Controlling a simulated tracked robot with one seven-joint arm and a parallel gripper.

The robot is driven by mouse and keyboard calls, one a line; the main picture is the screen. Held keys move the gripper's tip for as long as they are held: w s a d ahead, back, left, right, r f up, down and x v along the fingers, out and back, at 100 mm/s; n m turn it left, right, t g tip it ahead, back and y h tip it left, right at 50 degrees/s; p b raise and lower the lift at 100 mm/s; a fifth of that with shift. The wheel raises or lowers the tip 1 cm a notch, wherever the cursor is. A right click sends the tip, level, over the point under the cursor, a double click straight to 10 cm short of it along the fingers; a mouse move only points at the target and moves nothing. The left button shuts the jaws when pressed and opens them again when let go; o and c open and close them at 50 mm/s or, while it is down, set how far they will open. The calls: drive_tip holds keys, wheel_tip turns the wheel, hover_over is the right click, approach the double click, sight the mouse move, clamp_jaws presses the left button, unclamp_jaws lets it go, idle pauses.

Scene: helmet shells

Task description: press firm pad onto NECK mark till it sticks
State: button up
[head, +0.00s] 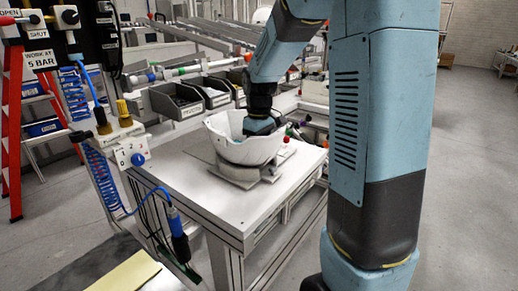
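A white helmet shell (245,151) sits open side up on a grey stand (240,176) on the work table. My arm reaches down from the upper right, and my gripper (261,126) is at or inside the shell's opening. Its fingertips are hidden by the shell's near wall. I cannot tell whether it is open, shut or holding a pad. No firm pad and no NECK mark can be made out; the inside of the shell is mostly hidden.
The white table top (213,209) is clear in front of the stand. Dark bins (177,101) line its back. A blue-ended tool (178,232) hangs at the table's left edge beside a coiled blue hose (101,178). A red ladder (13,130) stands far left.

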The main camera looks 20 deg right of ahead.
drive_tip(key=shift+f, duration=0.1)
idle(0.3)
drive_tip(key=o, duration=1.1)
drive_tip(key=shift+c, duration=0.2)
wheel_tip(320, 180, up, 14)
drive_tip(key=s+f+m+t, duration=0.1)
drive_tip(key=s+m+t, duration=0.4)
drive_tip(key=s, duration=1.9)
drive_tip(key=shift+s+a+m+t, duration=0.2)
drive_tip(key=shift+m+t, duration=0.1)
drive_tip(key=shift+m, duration=0.6)
